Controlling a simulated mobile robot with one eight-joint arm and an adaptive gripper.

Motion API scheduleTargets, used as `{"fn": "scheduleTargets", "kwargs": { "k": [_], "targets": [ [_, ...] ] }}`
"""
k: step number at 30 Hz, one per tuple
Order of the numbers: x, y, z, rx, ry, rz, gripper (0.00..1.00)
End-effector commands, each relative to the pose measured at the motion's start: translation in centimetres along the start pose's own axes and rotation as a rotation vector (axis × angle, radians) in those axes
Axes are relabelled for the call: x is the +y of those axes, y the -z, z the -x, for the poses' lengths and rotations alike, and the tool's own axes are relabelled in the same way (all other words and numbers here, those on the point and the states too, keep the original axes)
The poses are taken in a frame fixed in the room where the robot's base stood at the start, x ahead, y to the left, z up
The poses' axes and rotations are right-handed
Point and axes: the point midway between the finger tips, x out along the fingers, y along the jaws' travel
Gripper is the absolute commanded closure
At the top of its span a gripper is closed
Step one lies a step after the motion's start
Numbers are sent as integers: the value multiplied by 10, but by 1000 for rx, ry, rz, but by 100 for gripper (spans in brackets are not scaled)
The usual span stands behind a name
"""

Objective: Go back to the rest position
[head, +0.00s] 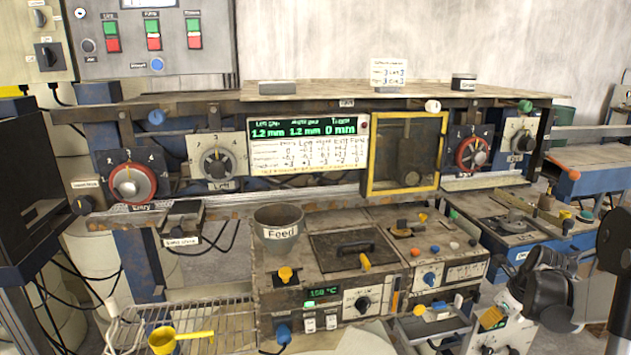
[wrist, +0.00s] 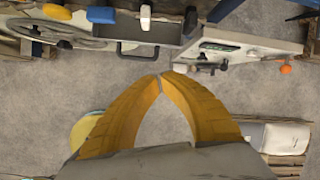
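My gripper (wrist: 161,79) shows in the wrist view as two yellow fingers that bow outward and come together at the tips. It is shut, with nothing visible between the fingers. The wrist view shows grey floor beneath the fingers and machine parts beyond the tips.
The laminating machine has a grey Feed hopper (head: 278,228), a yellow-framed window (head: 403,153) and red dials (head: 132,183). A yellow scoop (head: 163,340) lies on a wire rack (head: 207,318) at lower left. A small shelf with coloured knobs (head: 432,322) stands close left of my gripper.

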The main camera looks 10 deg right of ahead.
Motion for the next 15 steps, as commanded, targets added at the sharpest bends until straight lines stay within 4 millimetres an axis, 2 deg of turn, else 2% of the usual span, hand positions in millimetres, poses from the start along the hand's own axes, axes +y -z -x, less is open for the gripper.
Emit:
{"fn": "scheduleTargets", "kwargs": {
  "k": [1,3,7,11,15],
  "targets": [
    [24,-16,19,-2,5,144,100],
    [56,-35,45,-4,21,383,100],
    [118,-58,90,-6,56,845,100],
    [181,-63,128,-4,99,1306,100],
    [244,-54,158,8,156,1802,100]
  ]
}}
